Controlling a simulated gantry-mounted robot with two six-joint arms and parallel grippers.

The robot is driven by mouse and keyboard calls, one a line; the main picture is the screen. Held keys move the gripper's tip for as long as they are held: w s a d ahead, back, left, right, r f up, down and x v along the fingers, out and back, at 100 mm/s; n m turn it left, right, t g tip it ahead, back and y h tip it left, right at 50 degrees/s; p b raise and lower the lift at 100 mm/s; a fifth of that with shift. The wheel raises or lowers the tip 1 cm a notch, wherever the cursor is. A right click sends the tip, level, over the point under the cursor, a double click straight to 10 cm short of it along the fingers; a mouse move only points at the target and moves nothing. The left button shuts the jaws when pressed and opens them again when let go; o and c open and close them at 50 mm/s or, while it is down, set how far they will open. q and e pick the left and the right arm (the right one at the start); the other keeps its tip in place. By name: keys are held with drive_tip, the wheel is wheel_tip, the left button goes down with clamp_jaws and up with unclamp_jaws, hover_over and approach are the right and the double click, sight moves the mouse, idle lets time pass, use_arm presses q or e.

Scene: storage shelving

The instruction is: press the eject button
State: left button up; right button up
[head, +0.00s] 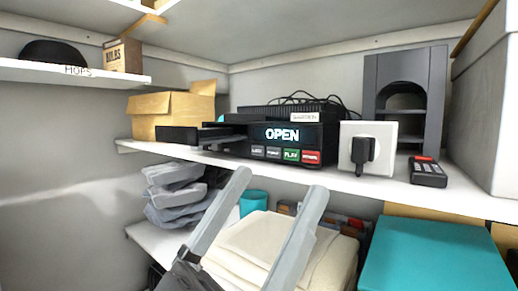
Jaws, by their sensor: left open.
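A black disc player (300,137) sits on the white shelf, its front display (282,134) lit with "OPEN". Below the display is a row of buttons: two dark ones at left, a green one (291,155) that reads "PLAY", and a red one (310,157) at the right end. The lettering on the others is too small to read surely, so I cannot tell which says eject. My left gripper (279,181) is open and empty, its two grey fingers spread and pointing up below the player's front, apart from the buttons in the picture. My right gripper is not in view.
A white block with a black plug (363,148) stands right of the player, and a small black remote (427,171) lies farther right. A cardboard box (175,112) stands to the left. The shelf edge runs below the player. Folded cream cloth (255,240) and a teal box (435,255) lie lower down.

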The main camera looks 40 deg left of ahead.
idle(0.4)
use_arm(q)
clamp_jaws()
idle(0.4)
idle(1.2)
